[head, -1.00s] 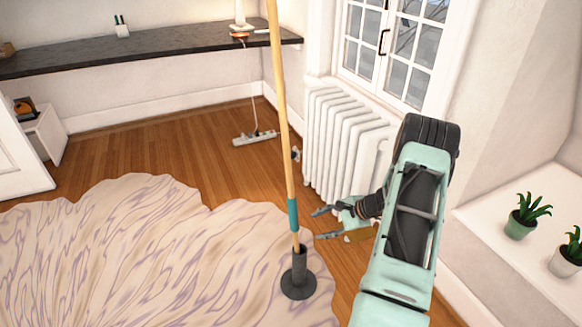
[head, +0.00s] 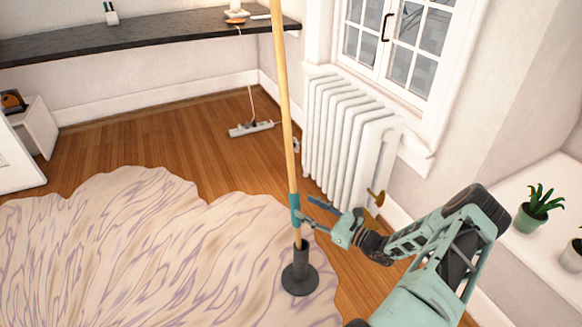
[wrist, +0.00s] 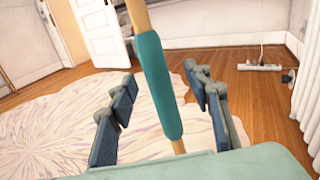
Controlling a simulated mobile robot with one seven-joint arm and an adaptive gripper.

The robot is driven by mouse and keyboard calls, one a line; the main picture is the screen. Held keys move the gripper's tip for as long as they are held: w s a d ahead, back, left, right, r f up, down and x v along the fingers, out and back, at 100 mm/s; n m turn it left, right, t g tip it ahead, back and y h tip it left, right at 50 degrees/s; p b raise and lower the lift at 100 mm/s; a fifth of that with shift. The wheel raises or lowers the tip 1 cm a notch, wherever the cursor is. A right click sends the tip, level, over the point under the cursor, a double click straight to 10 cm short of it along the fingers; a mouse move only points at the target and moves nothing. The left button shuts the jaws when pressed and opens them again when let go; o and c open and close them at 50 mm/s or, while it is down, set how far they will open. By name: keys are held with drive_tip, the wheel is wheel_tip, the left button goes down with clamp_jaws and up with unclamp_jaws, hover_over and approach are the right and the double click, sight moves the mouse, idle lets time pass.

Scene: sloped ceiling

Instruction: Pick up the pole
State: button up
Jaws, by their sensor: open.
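The pole (head: 285,110) is a long wooden rod with a teal sleeve (head: 295,207) low on it. It stands nearly upright in a dark round base (head: 300,278) on the rug. My gripper (head: 304,209) is at the height of the teal sleeve, coming from the right. In the wrist view my gripper (wrist: 160,103) is open, with one finger on each side of the sleeve (wrist: 160,85). A gap shows between each finger and the sleeve there. How deep the pole sits between the fingers is hard to tell.
A pale patterned rug (head: 130,250) covers the floor at left. A white radiator (head: 345,140) stands behind my gripper. A white ledge with potted plants (head: 538,208) is at right. A dark shelf (head: 150,35) runs along the back wall, with a power strip (head: 251,128) on the floor below.

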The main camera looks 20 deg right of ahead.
sight(295, 203)
drive_tip(key=x, duration=0.2)
drive_tip(key=b+x, duration=0.1)
drive_tip(key=x, duration=0.2)
drive_tip(key=shift+a+f, duration=0.2)
drive_tip(key=shift+a, duration=0.2)
drive_tip(key=shift+r, duration=0.1)
clamp_jaws()
